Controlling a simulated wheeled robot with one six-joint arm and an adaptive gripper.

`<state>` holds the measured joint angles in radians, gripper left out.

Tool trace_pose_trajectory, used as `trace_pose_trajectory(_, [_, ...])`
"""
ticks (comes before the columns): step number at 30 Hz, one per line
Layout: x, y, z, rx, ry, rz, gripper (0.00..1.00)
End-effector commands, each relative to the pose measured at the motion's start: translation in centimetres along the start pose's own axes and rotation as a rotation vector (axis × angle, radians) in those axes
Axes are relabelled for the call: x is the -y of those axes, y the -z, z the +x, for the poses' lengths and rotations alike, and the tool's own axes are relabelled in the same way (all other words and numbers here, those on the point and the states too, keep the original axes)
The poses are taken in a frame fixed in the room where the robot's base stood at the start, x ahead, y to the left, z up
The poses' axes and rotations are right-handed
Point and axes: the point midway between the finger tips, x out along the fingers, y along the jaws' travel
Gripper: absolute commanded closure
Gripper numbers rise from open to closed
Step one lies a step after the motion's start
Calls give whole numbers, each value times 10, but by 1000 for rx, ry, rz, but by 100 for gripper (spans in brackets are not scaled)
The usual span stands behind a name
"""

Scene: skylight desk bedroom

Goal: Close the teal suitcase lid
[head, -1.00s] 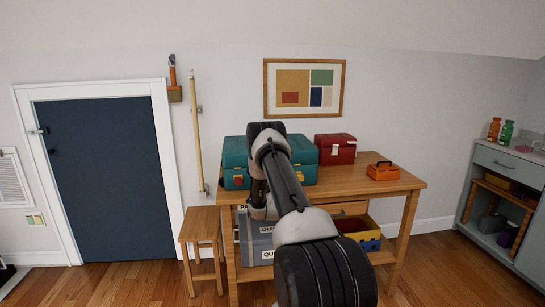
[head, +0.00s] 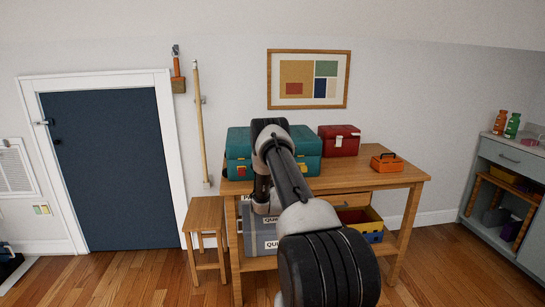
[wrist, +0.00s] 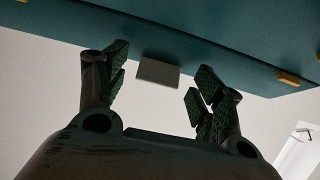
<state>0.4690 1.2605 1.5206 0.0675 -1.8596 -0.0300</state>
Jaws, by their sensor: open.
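The teal suitcase (head: 308,150) stands on the back left of the wooden desk (head: 365,180), with a yellow and red latch showing on its front. My arm crosses in front of its middle, so how far its lid is open cannot be told. In the wrist view a broad teal surface (wrist: 215,62) fills the top, with yellow fittings and a grey tab at its edge. My gripper (wrist: 160,85) is open and empty just under that edge, its fingers apart on either side of the tab. Contact cannot be told. In the head view my gripper is hidden behind my arm.
A red case (head: 340,141) stands right of the suitcase. An orange toolbox (head: 387,163) sits on the desk's right. A wooden stool (head: 206,215) stands at the desk's left. A grey box and a yellow-blue bin (head: 372,234) are below. The desk's front right is clear.

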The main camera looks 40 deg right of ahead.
Motion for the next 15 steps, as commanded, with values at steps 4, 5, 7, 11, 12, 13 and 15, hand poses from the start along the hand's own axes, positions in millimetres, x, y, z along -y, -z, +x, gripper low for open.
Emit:
trace_pose_trajectory(4, [0, 13, 10, -4, 0, 0, 32])
trace_pose_trajectory(5, [0, 17, 13, -4, 0, 0, 32])
trace_pose_trajectory(7, [0, 28, 22, -3, 0, 0, 32])
trace_pose_trajectory(11, [0, 50, 38, -3, 0, 0, 32])
trace_pose_trajectory(12, [0, 56, 43, -2, 0, 0, 32])
trace_pose_trajectory(13, [0, 60, 46, -2, 0, 0, 32])
trace_pose_trajectory(15, [0, 68, 52, -1, 0, 0, 32])
